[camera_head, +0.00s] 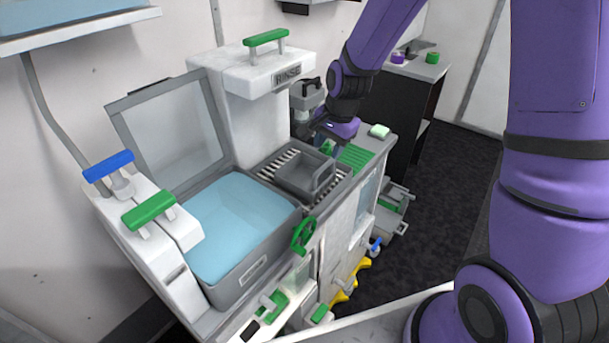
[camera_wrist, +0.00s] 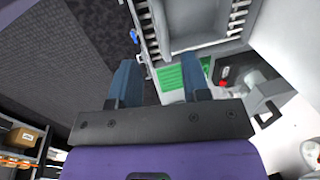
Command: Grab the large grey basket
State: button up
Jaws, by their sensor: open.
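The large grey basket (camera_head: 297,178) sits on the slatted rack under the RINSE unit, with its handle on the right side. In the wrist view the basket (camera_wrist: 196,38) shows at the top, partly cut off by the frame edge. My gripper (camera_wrist: 160,68) is open and empty, its two fingers apart, with the basket beyond the fingertips. In the head view my gripper (camera_head: 310,133) is above and behind the basket, apart from it, near the green mat.
A blue-liquid basin (camera_head: 235,215) with a raised lid stands left of the rack. The RINSE unit (camera_head: 255,80) rises behind it. A green ribbed mat (camera_head: 355,157) lies right of the basket.

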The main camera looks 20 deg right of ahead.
aim_at(322, 168)
jog(key=shift+w+a+f, duration=0.2)
jog(key=shift+w+f, duration=0.1)
jog(key=shift+f, duration=1.3)
jog(key=shift+w+a+f, duration=0.2)
jog(key=shift+w+f, duration=0.1)
jog(key=shift+f, duration=1.25)
jog(key=shift+w+a+f, duration=0.2)
jog(key=shift+w+f, duration=0.1)
jog(key=shift+f, duration=1.3)
grip_shut()
